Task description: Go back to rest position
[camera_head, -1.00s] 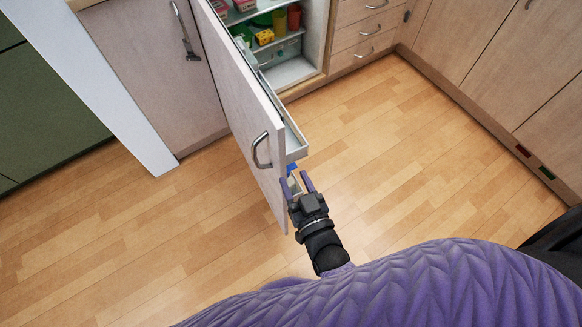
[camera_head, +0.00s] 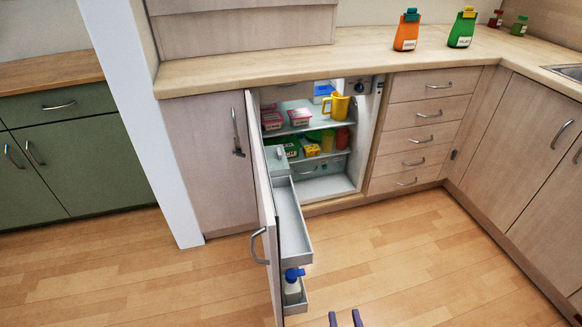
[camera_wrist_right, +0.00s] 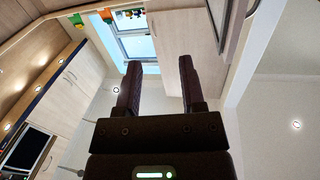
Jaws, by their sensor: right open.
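My right gripper (camera_head: 345,319) shows only its two purple fingertips at the bottom edge of the head view. They are apart, with nothing between them, in front of the open fridge door (camera_head: 262,215) and to the right of its lower shelf. In the right wrist view the gripper (camera_wrist_right: 160,85) is open and empty, its fingers pointing up toward the window and ceiling area. It touches nothing that I can see. My left gripper is in neither view.
The fridge (camera_head: 320,187) stands open with food boxes and a yellow jug (camera_head: 337,108) inside. A blue-capped bottle (camera_head: 292,288) stands in the door's lower shelf (camera_head: 297,307). Orange (camera_head: 406,34) and green bottles (camera_head: 461,30) stand on the counter (camera_head: 290,60). The floor (camera_head: 420,255) at right is clear.

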